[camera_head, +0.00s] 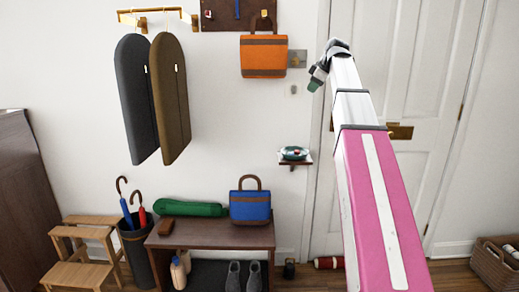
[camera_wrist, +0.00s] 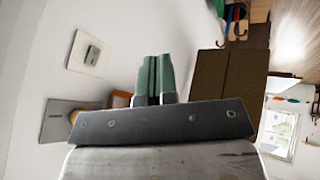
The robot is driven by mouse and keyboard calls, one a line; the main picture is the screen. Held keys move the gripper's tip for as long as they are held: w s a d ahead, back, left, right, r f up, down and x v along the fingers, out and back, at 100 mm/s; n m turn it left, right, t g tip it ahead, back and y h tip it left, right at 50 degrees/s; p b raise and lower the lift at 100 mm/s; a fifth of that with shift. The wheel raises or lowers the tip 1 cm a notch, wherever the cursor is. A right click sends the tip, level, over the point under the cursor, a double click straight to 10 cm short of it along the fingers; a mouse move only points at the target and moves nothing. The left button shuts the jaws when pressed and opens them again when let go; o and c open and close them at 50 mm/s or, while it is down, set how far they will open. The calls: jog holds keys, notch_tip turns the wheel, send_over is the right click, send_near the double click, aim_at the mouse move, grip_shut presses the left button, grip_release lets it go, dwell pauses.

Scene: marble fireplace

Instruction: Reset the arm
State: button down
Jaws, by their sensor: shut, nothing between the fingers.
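My arm (camera_head: 375,200) stretches forward and up from the lower right in the head view, pink with a white stripe, with white links beyond. My gripper (camera_head: 314,84) is at its far end, bent to the left and down in front of the wall beside the door. In the wrist view the green fingers (camera_wrist: 154,75) are together with nothing between them. The gripper is clear of the things around it as far as I can see.
A panelled white door (camera_head: 420,70) stands behind my arm. An orange bag (camera_head: 264,57) hangs left of my gripper. A small shelf (camera_head: 294,163) with a dish juts out below. A bench (camera_head: 210,238) bears a blue bag (camera_head: 250,207) and green case (camera_head: 188,208).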

jog(key=s+a+f+m+g+h, duration=0.1)
jog(key=s+f+m, duration=0.15)
jog(key=f, duration=0.95)
jog(key=s+f+m+g, duration=0.1)
jog(key=s+f+m, duration=0.15)
jog(key=f, duration=0.95)
jog(key=s+a+f+m+h, duration=0.1)
jog(key=s+f+m, duration=0.15)
jog(key=f, duration=0.95)
jog(key=s+f+m+g+h, duration=0.1)
jog(key=s+f+m, duration=0.2)
jog(key=s+f, duration=0.6)
jog(key=s+f+m+g+h, duration=0.1)
jog(key=s+f+m+g, duration=0.1)
jog(key=s+f, duration=0.8)
notch_tip(320, 180, down, 7)
jog(key=shift+a+r+m, duration=0.1)
jog(key=shift+a+m, duration=0.25)
jog(key=shift+m, duration=0.5)
jog(key=c, duration=1.8)
grip_release()
